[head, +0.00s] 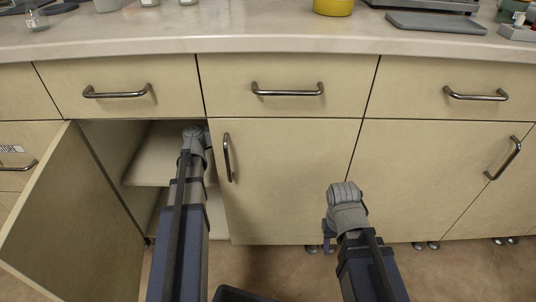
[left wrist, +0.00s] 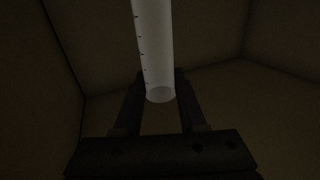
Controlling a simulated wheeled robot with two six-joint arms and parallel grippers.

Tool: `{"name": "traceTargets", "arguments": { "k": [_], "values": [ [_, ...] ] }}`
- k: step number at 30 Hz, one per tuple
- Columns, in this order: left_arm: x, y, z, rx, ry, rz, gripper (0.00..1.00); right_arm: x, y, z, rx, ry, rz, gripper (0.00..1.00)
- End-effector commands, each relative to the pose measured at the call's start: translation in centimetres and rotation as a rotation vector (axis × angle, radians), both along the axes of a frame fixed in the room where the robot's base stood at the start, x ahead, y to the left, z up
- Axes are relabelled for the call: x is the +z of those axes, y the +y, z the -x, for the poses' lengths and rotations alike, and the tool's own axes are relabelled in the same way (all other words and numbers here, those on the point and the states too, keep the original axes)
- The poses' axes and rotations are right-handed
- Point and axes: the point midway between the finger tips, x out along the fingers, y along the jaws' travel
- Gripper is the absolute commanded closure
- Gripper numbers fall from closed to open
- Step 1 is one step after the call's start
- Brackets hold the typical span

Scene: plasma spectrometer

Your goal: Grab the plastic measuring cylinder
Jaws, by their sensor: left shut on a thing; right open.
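The plastic measuring cylinder (left wrist: 155,45) is a pale, translucent tube with dark graduation marks along its left side. It shows in the left wrist view only, in dim light. My left gripper (left wrist: 158,88) is shut on it, with one dark finger on each side near the tube's lower visible end. In the head view my left arm reaches into the open cabinet (head: 135,180), and its gripper and the cylinder are hidden there. My right gripper (head: 329,236) is in front of the closed middle cabinet door, open and mostly hidden behind its wrist.
The open cabinet door (head: 65,225) stands to the left of my left arm. An inner shelf (head: 150,168) crosses the cabinet. The middle door (head: 285,175) is shut. The counter (head: 270,42) above carries a yellow container (head: 333,6) and a grey slab (head: 435,22).

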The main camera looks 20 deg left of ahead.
Motion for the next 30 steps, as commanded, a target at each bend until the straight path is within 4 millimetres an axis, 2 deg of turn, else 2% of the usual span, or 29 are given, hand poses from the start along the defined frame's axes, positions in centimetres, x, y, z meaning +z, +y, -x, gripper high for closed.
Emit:
{"name": "traceTargets", "arguments": {
  "k": [1, 8, 30],
  "values": [
    [0.00, 0.01, 0.01, 0.000, 0.000, 0.000, 0.73, 0.00, 0.00, 0.00, 0.000, 0.000, 0.000, 0.50],
    [0.00, 0.01, 0.01, 0.000, 0.000, 0.000, 0.99, 0.00, 0.00, 0.00, 0.000, 0.000, 0.000, 0.50],
    [0.46, 0.01, 0.01, 0.000, 0.000, 0.000, 1.00, 0.45, -0.01, 0.01, 0.000, 0.000, 0.000, 0.50]
  ]
}}
